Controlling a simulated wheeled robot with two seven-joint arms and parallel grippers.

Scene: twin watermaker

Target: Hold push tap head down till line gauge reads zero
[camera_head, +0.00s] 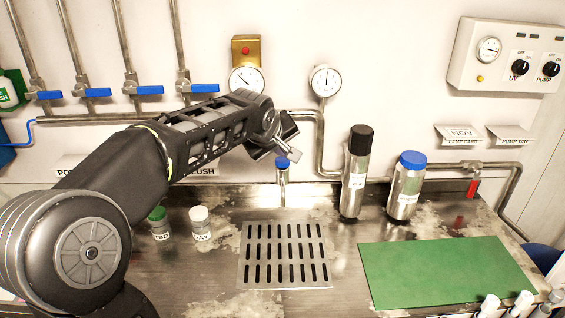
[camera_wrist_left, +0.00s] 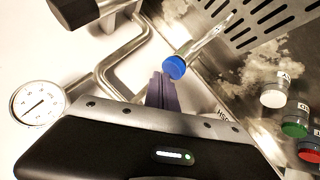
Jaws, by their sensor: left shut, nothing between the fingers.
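The push tap (camera_head: 282,176) is a slim metal post with a blue head (camera_head: 282,163), upright behind the drain grate. My left gripper (camera_head: 274,152) is shut and empty, its fingertips just above and beside the blue head. In the left wrist view the closed dark fingers (camera_wrist_left: 162,90) end very close to the blue head (camera_wrist_left: 174,67); I cannot tell whether they touch. Two round wall gauges hang behind, one left (camera_head: 246,80) and one right (camera_head: 324,80). One gauge shows in the left wrist view (camera_wrist_left: 38,103) with a slanted needle; its numbers are too small to read. My right gripper is out of view.
A black-capped cylinder (camera_head: 355,180) and a blue-capped cylinder (camera_head: 404,190) stand right of the tap. White-capped (camera_head: 200,224) and green-capped (camera_head: 159,226) bottles stand left. A slotted grate (camera_head: 243,278) and green mat (camera_head: 445,272) lie in front. Blue-handled valves (camera_head: 149,90) line the wall pipes.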

